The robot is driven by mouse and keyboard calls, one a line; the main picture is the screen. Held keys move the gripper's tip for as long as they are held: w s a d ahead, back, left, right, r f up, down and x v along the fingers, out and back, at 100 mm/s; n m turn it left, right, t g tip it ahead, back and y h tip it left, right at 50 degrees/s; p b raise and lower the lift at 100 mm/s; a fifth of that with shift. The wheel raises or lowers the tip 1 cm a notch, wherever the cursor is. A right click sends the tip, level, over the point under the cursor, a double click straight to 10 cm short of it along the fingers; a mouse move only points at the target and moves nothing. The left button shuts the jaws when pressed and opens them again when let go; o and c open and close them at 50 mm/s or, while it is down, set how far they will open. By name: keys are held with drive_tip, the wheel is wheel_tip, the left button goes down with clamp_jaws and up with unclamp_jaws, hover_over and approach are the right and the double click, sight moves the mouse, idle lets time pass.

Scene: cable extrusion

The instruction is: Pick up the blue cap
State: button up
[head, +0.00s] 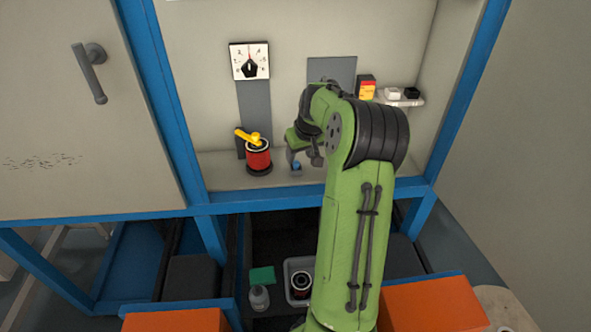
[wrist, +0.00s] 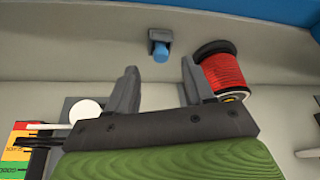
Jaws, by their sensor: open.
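In the wrist view the blue cap (wrist: 160,54) is at a dark grey square holder (wrist: 158,36). My gripper (wrist: 158,74) is open, its two grey fingers spread with nothing between them. The cap appears beyond the fingertips, between them left to right, and apart from them. In the head view my arm partly hides my gripper, which is close to the cap.
A dial (head: 249,61) is above. A small shelf (head: 403,101) holds boxes at right. Blue frame bars (head: 270,201) border the recess.

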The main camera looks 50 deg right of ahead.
sight(296, 162)
drive_tip(key=b+x, duration=0.1)
drive_tip(key=x, duration=0.3)
drive_tip(key=shift+w+f, duration=0.25)
drive_tip(key=shift+r, duration=0.1)
drive_tip(key=shift+c, duration=0.6)
clamp_jaws()
wheel_tip(296, 162, up, 10)
drive_tip(key=p, duration=0.3)
drive_tip(key=shift+p, duration=0.35)
